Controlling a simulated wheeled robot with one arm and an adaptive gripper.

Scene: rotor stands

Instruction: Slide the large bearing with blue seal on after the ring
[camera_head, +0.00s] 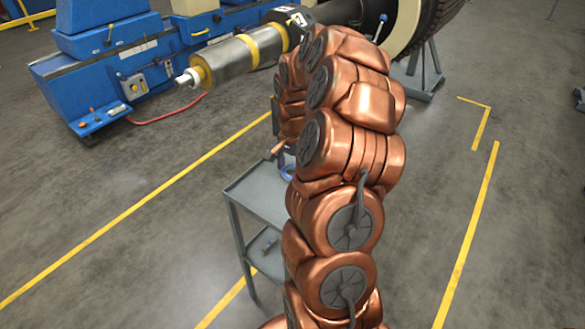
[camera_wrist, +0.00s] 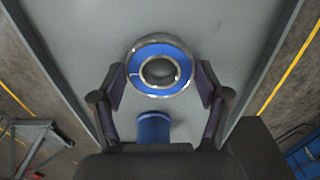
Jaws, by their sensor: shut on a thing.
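The large bearing with blue seal (camera_wrist: 160,89) is a steel ring with a blue inner face. In the wrist view it sits between the two dark fingers of my gripper (camera_wrist: 160,76), which are shut on its sides. It is over the grey trolley top; I cannot tell whether it touches it. In the head view my copper arm hides my gripper, and a small blue piece shows beside the arm over the trolley. The steel shaft (camera_head: 228,66) with yellow bands points left at the back. I cannot clearly pick out the ring on it.
A blue cylindrical piece (camera_wrist: 153,128) stands on the trolley near my gripper. The grey trolley (camera_head: 262,196) has a lower shelf. A blue machine (camera_head: 130,45) stands behind the shaft. The floor to the left, with yellow lines, is clear.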

